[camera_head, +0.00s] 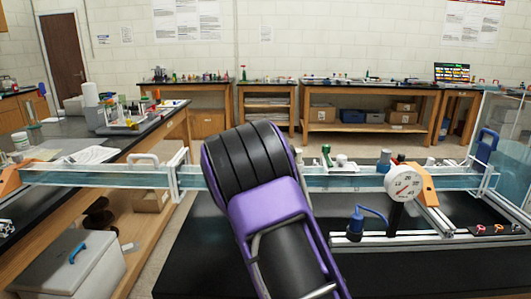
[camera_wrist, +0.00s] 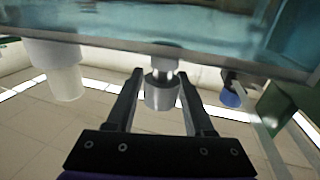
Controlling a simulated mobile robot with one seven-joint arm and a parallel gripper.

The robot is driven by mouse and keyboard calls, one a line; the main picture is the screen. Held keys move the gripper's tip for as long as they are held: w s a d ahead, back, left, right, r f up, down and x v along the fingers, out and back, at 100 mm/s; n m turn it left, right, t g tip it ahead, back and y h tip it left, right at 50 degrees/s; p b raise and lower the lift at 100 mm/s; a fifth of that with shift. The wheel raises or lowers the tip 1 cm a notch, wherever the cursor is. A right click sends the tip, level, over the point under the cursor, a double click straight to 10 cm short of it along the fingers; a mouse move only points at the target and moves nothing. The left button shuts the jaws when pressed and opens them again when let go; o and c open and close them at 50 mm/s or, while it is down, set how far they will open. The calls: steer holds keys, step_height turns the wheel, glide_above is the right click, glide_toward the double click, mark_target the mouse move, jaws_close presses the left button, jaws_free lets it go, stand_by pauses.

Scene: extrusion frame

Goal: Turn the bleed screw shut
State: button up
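In the wrist view a short silver cylindrical knob (camera_wrist: 162,94) hangs on a thin stem from a pale fitting under a clear, water-filled channel (camera_wrist: 210,30). It seems to be the bleed screw; no label shows. My gripper (camera_wrist: 160,76) has its two dark fingers apart, one on each side of the knob. A gap shows at the left finger; the right fingertip is very near the knob's edge, and I cannot tell whether it touches. In the head view my purple and black arm hides my gripper and the knob.
A frosted cylinder (camera_wrist: 66,84) hangs left of my gripper, a blue-ended part (camera_wrist: 230,98) right. In the head view the long channel (camera_head: 95,174) crosses the scene.

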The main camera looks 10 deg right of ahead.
steer(key=shift+o, duration=0.7)
steer(key=v, duration=1.7)
steer(key=shift+s, duration=0.25)
steer(key=shift+a+r, duration=0.1)
steer(key=shift+a, duration=0.1)
